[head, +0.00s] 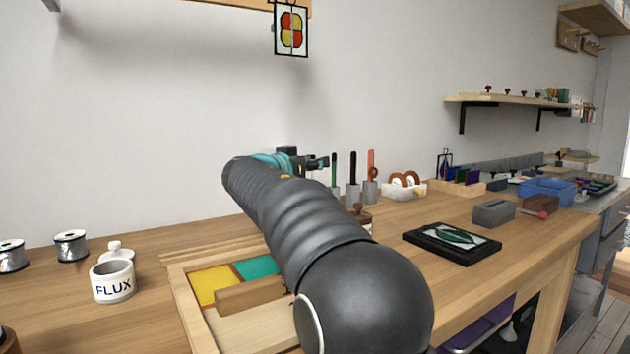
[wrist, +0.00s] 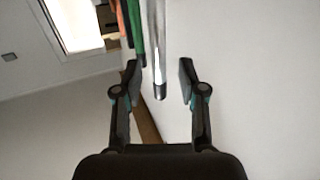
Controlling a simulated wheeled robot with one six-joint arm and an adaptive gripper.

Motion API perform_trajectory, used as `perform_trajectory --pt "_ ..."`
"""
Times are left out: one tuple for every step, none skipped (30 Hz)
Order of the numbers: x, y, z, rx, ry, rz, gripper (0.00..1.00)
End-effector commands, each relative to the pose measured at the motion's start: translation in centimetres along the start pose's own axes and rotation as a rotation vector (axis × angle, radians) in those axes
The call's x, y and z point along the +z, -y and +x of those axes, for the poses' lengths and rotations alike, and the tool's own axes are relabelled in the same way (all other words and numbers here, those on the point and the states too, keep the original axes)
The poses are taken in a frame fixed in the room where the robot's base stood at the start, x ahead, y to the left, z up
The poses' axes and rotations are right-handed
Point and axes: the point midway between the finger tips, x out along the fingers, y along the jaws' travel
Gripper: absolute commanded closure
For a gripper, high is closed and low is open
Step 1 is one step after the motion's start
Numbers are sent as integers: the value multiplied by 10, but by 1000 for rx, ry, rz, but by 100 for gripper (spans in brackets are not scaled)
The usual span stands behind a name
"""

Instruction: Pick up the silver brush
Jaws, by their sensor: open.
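The silver brush (wrist: 157,45) shows in the wrist view as a shiny rod with a dark end. That end lies between the two fingers of my gripper (wrist: 159,78), with a gap on both sides. My gripper is open and empty. In the head view my gripper (head: 319,162) is at the far side of the bench, just left of the upright handles. I cannot make out the silver brush there; my arm and gripper cover that spot.
Green (head: 334,166), black (head: 353,167) and orange (head: 371,161) handles stand in grey holders close right of my gripper. The wall is behind. A wooden tray (head: 178,290) with coloured glass lies under my arm. A white FLUX pot (head: 113,284) stands left.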

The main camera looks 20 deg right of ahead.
Motion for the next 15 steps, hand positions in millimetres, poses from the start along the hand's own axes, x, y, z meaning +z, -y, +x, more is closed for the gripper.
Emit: perform_trajectory --pt "0 0 0 -1 0 0 59" --pt "0 0 0 -1 0 0 59" --pt "0 0 0 -1 0 0 59" --pt "0 0 0 -1 0 0 59" --pt "0 0 0 -1 0 0 64" --pt "0 0 0 -1 0 0 74" --pt "0 0 0 -1 0 0 81" --pt "0 0 0 0 0 0 89" --pt "0 0 0 0 0 0 99" --pt "0 0 -1 0 0 -1 100" --pt "0 0 -1 0 0 0 100" --pt "0 0 0 0 0 -1 100" --pt "0 0 0 0 0 -1 100" --pt "0 0 0 0 0 -1 100" --pt "0 0 0 0 0 -1 100"
